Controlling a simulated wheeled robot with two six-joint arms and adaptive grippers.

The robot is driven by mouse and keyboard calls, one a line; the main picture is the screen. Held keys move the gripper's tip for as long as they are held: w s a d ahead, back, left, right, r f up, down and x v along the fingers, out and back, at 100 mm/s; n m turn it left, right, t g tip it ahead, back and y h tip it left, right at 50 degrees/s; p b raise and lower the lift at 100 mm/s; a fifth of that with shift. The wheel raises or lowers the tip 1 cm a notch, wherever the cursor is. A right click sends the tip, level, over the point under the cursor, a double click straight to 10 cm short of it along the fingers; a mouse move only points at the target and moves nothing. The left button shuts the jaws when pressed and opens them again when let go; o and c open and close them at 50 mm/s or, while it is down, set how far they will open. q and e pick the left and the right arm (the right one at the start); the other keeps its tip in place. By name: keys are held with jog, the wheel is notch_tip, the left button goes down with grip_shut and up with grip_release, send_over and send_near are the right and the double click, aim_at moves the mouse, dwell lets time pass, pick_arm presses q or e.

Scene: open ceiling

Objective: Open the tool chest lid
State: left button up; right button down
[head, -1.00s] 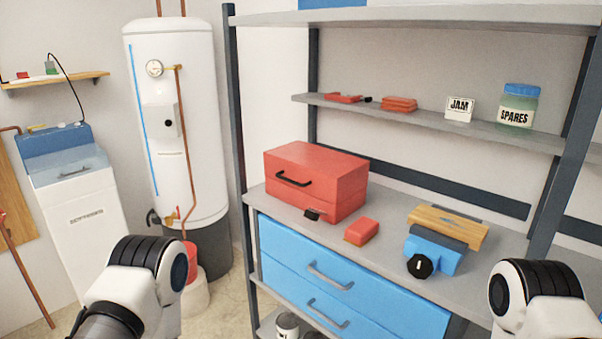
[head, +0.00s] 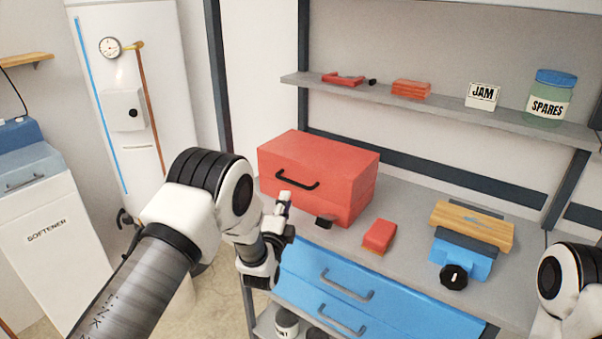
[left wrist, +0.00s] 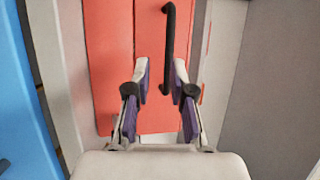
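The red tool chest (head: 318,170) sits on the grey shelf top with its lid down. A black bar handle (head: 298,181) is on its front, and a small dark latch-like piece (head: 325,222) sits low on the front. My left gripper (head: 284,203) is in front of the chest, just below the handle. In the left wrist view, the gripper (left wrist: 162,70) is open and faces the red front (left wrist: 110,60). The black handle (left wrist: 168,40) shows between the two fingertips, closer to the right one; contact cannot be told. My right gripper is out of view.
A small red box (head: 379,236) lies right of the chest, with a blue vise-like tool (head: 461,256) and wooden block further right. Blue drawers (head: 345,290) with handles are below. A shelf with a jar (head: 549,98) is above and behind.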

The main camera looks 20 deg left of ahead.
aim_at(293, 182)
pick_arm(q)
jog(key=w, duration=0.2)
jog(key=w+r+p, duration=0.1)
jog(key=w, duration=0.1)
jog(key=w+r, duration=0.1)
jog(key=w, duration=0.2)
jog(key=shift+s+d+r, duration=0.15)
jog(key=shift+d+r, duration=0.05)
jog(key=shift+r, duration=0.1)
jog(key=shift+f, duration=0.1)
grip_shut()
